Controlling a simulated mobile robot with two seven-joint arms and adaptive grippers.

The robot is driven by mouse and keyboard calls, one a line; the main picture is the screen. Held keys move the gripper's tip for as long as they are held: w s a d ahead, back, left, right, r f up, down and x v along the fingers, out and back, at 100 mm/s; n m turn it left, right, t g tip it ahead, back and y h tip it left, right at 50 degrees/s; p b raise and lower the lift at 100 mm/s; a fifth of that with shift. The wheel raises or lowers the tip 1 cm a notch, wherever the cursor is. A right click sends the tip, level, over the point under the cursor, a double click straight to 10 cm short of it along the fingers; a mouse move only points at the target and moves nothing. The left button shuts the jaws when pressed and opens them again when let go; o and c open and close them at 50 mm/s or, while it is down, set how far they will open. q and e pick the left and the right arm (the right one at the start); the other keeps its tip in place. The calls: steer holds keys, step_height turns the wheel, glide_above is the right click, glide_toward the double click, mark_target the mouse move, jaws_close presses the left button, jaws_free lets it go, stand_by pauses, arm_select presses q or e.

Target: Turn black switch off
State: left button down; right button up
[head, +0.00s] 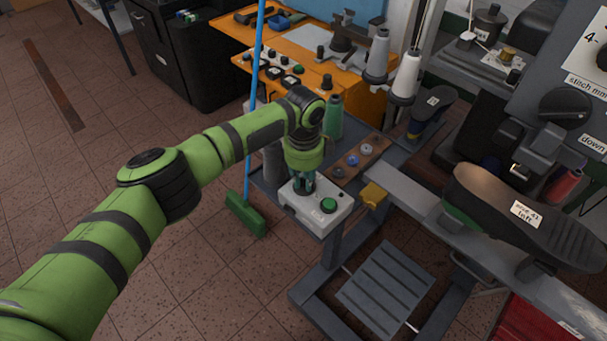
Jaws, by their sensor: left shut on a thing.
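A pale grey control box (308,212) sits at the near corner of the bench. It carries a round green button (328,205) on its right side and a black switch (304,191) on its left side. My left gripper (304,183) reaches down over the black switch and is shut on it. The fingers cover much of the switch, so I cannot tell its exact position. My right gripper is not in view.
A blue-handled broom (246,214) stands left of the bench. A dark shoe sole (525,214) rests on the machine at right. The left floor is mostly free.

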arm_select(q)
steer(key=n+p, duration=0.1)
steer(key=n, duration=0.2)
steer(key=shift+d+r+n+p, duration=0.1)
steer(key=shift+n+p, duration=0.2)
steer(key=shift+n, duration=0.1)
steer(key=n+p, duration=0.1)
steer(key=n, duration=0.2)
steer(key=shift+n, duration=0.3)
steer(key=shift+d+n+p, duration=0.1)
steer(key=shift+n+p, duration=1)
steer(key=shift+n, duration=1.5)
steer(key=c, duration=1.2)
jaws_free()
step_height(320, 180, up, 12)
steer(key=shift+f, duration=0.1)
